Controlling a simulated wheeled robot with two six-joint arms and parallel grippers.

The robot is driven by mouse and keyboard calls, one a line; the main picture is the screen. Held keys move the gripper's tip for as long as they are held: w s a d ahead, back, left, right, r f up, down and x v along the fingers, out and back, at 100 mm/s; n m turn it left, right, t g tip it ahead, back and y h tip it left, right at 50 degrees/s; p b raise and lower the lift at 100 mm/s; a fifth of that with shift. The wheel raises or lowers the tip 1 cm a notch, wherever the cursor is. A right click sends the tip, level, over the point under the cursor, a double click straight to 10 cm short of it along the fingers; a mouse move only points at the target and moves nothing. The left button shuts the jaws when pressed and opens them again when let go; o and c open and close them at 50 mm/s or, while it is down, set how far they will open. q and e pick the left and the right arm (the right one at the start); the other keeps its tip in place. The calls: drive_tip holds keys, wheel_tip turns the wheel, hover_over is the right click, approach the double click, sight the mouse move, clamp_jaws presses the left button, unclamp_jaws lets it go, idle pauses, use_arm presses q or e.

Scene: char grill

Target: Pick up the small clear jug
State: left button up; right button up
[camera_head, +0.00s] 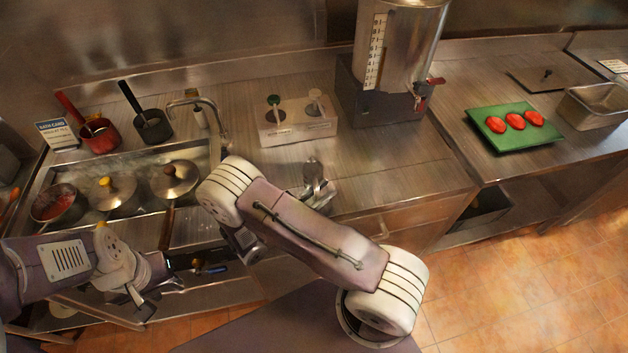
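A small shiny, glassy-looking vessel (316,183) stands on the steel counter just behind my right arm. It may be the small clear jug; its lower part is hidden by the arm, and I cannot be sure of its shape. My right arm crosses the middle of the view, and its wrist and gripper (242,243) hang down at the counter's front edge, left of and below that vessel. The fingers are mostly hidden. My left gripper (155,282) is at the lower left, in front of the counter, apart from the vessel. Its fingers are too unclear to read.
Pots with lids (172,181) sit in the steel well (215,158) on the left. A green board (535,137) with red pieces lies far right. The counter below the dispenser is clear.

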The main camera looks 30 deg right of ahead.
drive_tip(key=shift+w+d+f, duration=0.1)
drive_tip(key=shift+w+d, duration=0.1)
drive_tip(key=shift+d, duration=0.1)
drive_tip(key=shift+s+a, duration=0.1)
clamp_jaws()
drive_tip(key=shift+r, duration=0.65)
wheel_tip(320, 180, up, 3)
drive_tip(key=shift+r, duration=0.15)
drive_tip(key=s+d+r+p, duration=0.5)
drive_tip(key=s+r, duration=0.1)
drive_tip(key=s, duration=0.4)
drive_tip(key=shift+s+d+r, duration=0.15)
drive_tip(key=shift+d+r, duration=0.15)
